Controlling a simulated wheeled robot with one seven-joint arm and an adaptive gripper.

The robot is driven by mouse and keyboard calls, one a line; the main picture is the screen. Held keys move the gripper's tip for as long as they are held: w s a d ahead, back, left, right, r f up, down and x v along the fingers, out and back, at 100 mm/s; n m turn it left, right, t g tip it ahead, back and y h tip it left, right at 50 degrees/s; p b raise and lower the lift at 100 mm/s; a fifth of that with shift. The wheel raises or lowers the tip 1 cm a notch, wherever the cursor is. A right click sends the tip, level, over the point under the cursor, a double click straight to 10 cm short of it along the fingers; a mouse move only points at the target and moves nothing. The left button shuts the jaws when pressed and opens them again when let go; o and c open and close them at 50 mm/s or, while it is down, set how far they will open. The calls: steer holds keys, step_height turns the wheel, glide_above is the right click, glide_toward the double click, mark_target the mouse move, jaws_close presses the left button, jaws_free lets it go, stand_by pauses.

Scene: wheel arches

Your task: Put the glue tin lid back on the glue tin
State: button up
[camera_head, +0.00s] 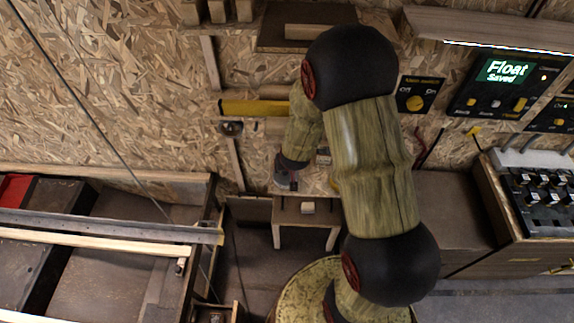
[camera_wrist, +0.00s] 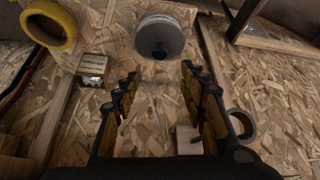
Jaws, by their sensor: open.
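My gripper (camera_wrist: 158,80) is open in the wrist view, with bare chipboard between its fingers. A round grey, tin-like thing (camera_wrist: 161,36) with a dark spot on its face lies just beyond the fingertips, apart from them. It may be the glue tin or its lid; I cannot tell which, and I cannot pick out the other one. In the head view my gripper (camera_head: 287,178) is small, low against the chipboard and partly behind my arm. A pale block (camera_wrist: 188,138) shows beside the right finger.
A yellow tape roll (camera_wrist: 48,24) and a small wooden block (camera_wrist: 92,67) are at the left. In the head view a small stool (camera_head: 335,222) stands below my gripper, with a control panel (camera_head: 505,85) at the right.

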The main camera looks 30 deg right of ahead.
steer(key=s+a+r+n+y, duration=0.15)
steer(key=a+r, duration=0.35)
steer(key=r, duration=0.6)
steer(key=s+a+r+n+y, duration=0.1)
steer(key=s+a+r, duration=0.2)
steer(key=a+r, duration=0.5)
steer(key=s+a+r+n, duration=0.1)
steer(key=s+r+n, duration=0.1)
steer(key=s+r, duration=1.2)
steer(key=s, duration=0.4)
steer(key=shift+r, duration=0.25)
steer(key=shift+a+f, duration=0.1)
